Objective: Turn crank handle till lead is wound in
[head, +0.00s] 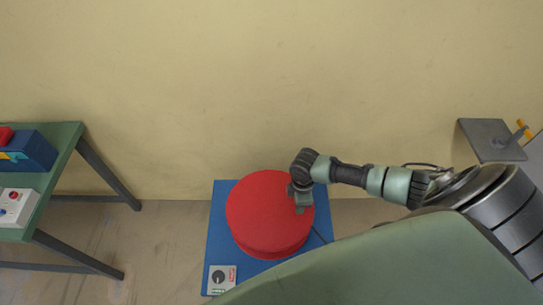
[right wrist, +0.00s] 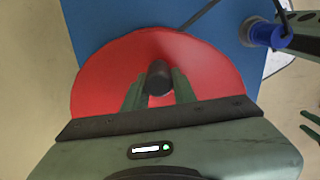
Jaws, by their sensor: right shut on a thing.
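A round red reel (head: 262,222) sits on a blue board (head: 222,232) on the floor. In the right wrist view the red reel (right wrist: 103,75) fills the middle, with a dark, stubby crank handle (right wrist: 158,76) standing on it. My right gripper (right wrist: 157,88) has its green fingers on both sides of the handle and is shut on it. In the head view the right gripper (head: 299,200) is over the right part of the reel and hides the handle. A thin dark lead (right wrist: 203,15) runs out past the reel's edge. My left gripper is not clearly shown; green prongs (right wrist: 313,124) at the wrist view's right edge may be its fingers.
A dial panel (head: 222,278) is at the board's near left corner. A green table (head: 60,150) at left holds a blue box (head: 32,150) and a white socket box (head: 16,204). A grey plate (head: 490,138) is at right. My green body covers the front.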

